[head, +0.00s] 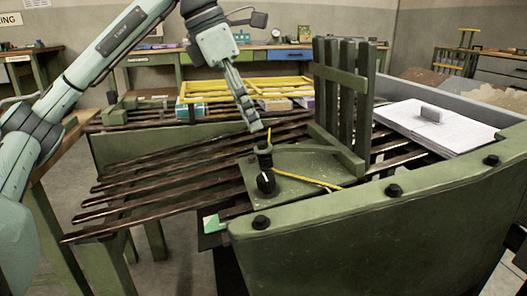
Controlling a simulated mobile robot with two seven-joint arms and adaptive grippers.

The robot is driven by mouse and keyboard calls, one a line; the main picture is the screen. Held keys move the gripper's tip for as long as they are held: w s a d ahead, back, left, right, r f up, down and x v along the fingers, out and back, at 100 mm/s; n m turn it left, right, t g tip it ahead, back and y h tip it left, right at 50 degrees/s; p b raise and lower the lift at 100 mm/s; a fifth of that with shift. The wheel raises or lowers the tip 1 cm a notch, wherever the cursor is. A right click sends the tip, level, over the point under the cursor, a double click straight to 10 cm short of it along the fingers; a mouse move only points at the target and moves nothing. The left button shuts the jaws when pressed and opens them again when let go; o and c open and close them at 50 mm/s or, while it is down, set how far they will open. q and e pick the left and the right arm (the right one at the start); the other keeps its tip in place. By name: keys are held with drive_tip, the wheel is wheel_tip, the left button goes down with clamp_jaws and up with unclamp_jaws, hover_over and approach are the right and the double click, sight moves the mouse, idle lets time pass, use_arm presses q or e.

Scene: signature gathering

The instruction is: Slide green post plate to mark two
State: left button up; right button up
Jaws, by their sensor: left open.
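The green post plate (297,187) lies across the dark slatted rails on the right half of the bench. It carries an upright slatted green fence along its back and right side, and a black knobbed post (266,181) near its left edge. A thin yellow strip runs on the plate from near this post to the right. My left gripper (257,129) points down just above the post's top; whether it touches is too small to tell. It is open, with nothing seen held. I cannot make out mark two. My right gripper is not in view.
A stack of white paper (437,127) with a grey block on it lies right of the fence. A thick green side wall (370,225) with black bolts bounds the bench in front. A yellow frame (248,89) stands behind. The rails left of the plate are bare.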

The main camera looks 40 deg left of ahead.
sight(262, 142)
use_arm(q)
drive_tip(key=b+x, duration=0.2)
drive_tip(key=x, duration=0.5)
drive_tip(key=shift+d+f, duration=0.1)
drive_tip(key=shift+f, duration=0.15)
clamp_jaws()
